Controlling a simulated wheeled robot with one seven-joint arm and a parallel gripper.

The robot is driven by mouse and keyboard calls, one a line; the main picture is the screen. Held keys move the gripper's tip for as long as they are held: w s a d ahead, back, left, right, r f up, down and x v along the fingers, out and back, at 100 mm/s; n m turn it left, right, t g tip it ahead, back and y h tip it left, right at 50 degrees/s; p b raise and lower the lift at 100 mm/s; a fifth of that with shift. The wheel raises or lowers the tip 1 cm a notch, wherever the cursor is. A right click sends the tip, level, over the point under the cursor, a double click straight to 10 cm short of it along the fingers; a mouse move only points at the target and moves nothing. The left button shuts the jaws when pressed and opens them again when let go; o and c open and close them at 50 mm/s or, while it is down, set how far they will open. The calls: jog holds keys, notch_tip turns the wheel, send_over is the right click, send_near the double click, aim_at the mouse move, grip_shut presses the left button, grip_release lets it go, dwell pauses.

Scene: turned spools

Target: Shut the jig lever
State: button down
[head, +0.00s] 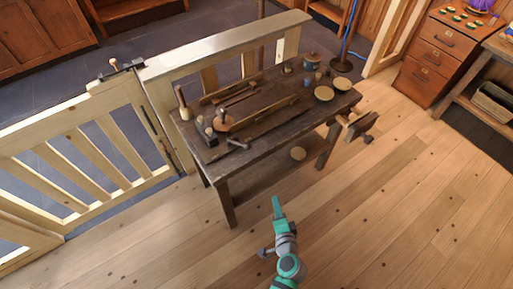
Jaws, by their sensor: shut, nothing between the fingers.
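The jig seems to be among the small fittings at the left end of a dark wooden workbench (268,143). An upright piece with a pale wooden handle (182,102) stands at the bench's left corner. A small dark metal piece (239,143) lies near the front edge. I cannot tell for sure which of these is the jig lever. My teal gripper (277,201) is shut and empty, over the floor in front of the bench, apart from it and from the fittings.
Pale round dishes (324,93) and small pots sit at the bench's right end. A vise (359,125) juts out at the right. A wooden railing (225,45) runs behind, with a slatted gate (90,160) at left. The floor (390,220) in front is clear.

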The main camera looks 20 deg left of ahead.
aim_at(239, 143)
jog(key=w+a+r+y, duration=0.4)
jog(key=w+r+y, duration=0.2)
jog(key=w+r, duration=0.4)
jog(key=shift+w+m, duration=0.3)
jog(key=shift+w, duration=0.5)
jog(key=shift+r, duration=0.1)
jog(key=x, duration=1)
jog(key=shift+s+a, duration=0.1)
jog(key=shift+a, duration=0.1)
jog(key=shift+s+a+r, duration=0.1)
jog(key=shift+s+a, duration=0.1)
jog(key=shift+s, duration=0.3)
jog(key=shift+s+a+r, duration=0.1)
jog(key=shift+s+a, duration=0.1)
jog(key=shift+s, duration=0.35)
jog(key=shift+s+a+r, duration=0.15)
jog(key=shift+s+a, duration=0.2)
jog(key=shift+s, duration=0.35)
jog(key=shift+s, duration=0.1)
